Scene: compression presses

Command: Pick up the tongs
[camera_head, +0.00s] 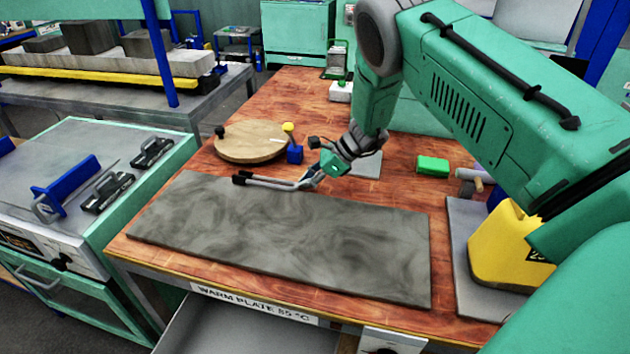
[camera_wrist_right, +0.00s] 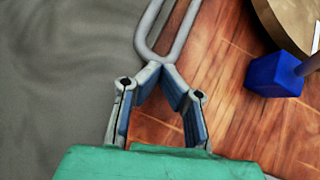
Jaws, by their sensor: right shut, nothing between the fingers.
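The grey metal tongs (camera_head: 270,181) with dark ends lie along the far edge of the grey marbled warm plate (camera_head: 290,235). In the right wrist view the tongs (camera_wrist_right: 147,33) show as a grey loop running up from my fingertips. My right gripper (camera_head: 314,177) is low at the right end of the tongs. In the wrist view its blue-lined fingers (camera_wrist_right: 160,70) meet at the tips, with nothing held between them. The tips overlap the near end of the tongs; I cannot tell whether they touch. My left gripper is not in view.
A round wooden board (camera_head: 250,145) and a blue block (camera_head: 295,154) are beyond the tongs. A bench with dark clamps (camera_head: 108,192) stands at left. The plate's top is clear.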

